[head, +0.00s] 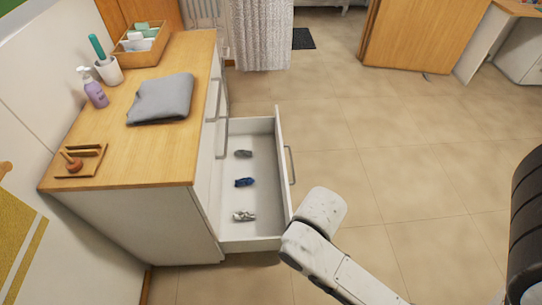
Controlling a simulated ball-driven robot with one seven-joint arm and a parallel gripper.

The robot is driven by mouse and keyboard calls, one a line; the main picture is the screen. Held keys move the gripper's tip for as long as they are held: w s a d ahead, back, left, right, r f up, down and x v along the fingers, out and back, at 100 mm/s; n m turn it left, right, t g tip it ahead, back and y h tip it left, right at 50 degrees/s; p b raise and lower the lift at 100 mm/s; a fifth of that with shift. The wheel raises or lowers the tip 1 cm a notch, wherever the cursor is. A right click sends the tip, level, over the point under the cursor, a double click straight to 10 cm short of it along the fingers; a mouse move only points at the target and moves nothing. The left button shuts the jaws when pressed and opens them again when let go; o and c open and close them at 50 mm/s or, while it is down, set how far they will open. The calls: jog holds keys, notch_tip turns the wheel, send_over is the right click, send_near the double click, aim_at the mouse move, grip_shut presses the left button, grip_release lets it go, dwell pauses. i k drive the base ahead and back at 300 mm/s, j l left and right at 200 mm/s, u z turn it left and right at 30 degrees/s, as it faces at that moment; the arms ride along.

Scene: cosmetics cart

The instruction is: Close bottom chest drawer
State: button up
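The bottom drawer (260,180) of the white chest (140,225) is pulled well out, and its inside shows. A grey item (243,154), a blue item (244,182) and a light grey item (243,216) lie spaced apart in it. Its front carries a grey bar handle (291,165) on the outer side. My white arm reaches in from the lower right, and its visible end is close to the near outer corner of the drawer front. I cannot tell if it touches. My gripper's fingers are not visible.
The chest's wooden top holds a folded grey cloth (161,99), a purple pump bottle (92,88), a white cup (109,70), a small wooden tray (80,160) and a wooden box (140,45). The tiled floor (420,150) right of the drawer is clear.

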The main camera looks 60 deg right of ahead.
aim_at(269, 196)
jog(key=k+l+z, duration=0.15)
jog(key=l, duration=1.05)
jog(key=l+z, duration=0.1)
jog(key=l, duration=1.15)
jog(key=k, duration=0.05)
